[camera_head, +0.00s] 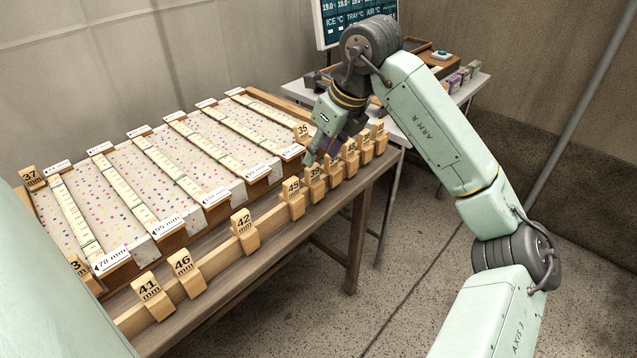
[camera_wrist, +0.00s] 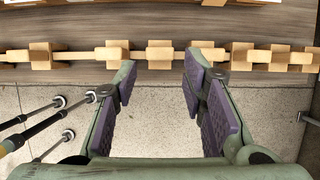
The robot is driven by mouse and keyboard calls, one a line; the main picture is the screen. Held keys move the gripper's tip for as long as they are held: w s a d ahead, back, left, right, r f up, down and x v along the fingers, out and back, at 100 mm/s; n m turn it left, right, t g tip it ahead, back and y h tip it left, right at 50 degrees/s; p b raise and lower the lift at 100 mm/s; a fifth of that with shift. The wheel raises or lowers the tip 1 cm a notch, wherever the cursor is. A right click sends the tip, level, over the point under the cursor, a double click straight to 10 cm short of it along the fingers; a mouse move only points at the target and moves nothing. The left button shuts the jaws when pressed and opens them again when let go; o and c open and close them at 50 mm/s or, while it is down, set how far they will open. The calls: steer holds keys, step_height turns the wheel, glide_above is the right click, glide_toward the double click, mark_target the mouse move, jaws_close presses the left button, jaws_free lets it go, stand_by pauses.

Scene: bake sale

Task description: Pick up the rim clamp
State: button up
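Several pale wooden rim clamps straddle a wooden rail along the table's front edge, each with a number label in mm. They include 41 (camera_head: 151,296), 46 (camera_head: 186,272), 42 (camera_head: 244,231), 45 (camera_head: 292,198) and 39 (camera_head: 315,181). I cannot tell which one the task names. My gripper (camera_head: 322,152) is above the right part of this row and hides some clamps from the head camera. In the wrist view my gripper (camera_wrist: 158,72) is open, with purple pads apart and nothing between them. One clamp (camera_wrist: 160,54) is just beyond the fingertips, between them in the picture.
Speckled slabs (camera_head: 120,190) with graduated strips fill the table behind the rail. More labelled blocks, 37 (camera_head: 32,178) and 35 (camera_head: 303,132), stand at its sides. A white table (camera_head: 468,90) with a screen (camera_head: 352,18) is behind. Neighbouring clamps stand close at the right end.

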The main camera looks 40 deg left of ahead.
mark_target(313, 167)
steer(key=shift+p+x, duration=0.95)
steer(key=shift+x, duration=2.6)
steer(key=shift+c, duration=0.2)
steer(key=c, duration=0.8)
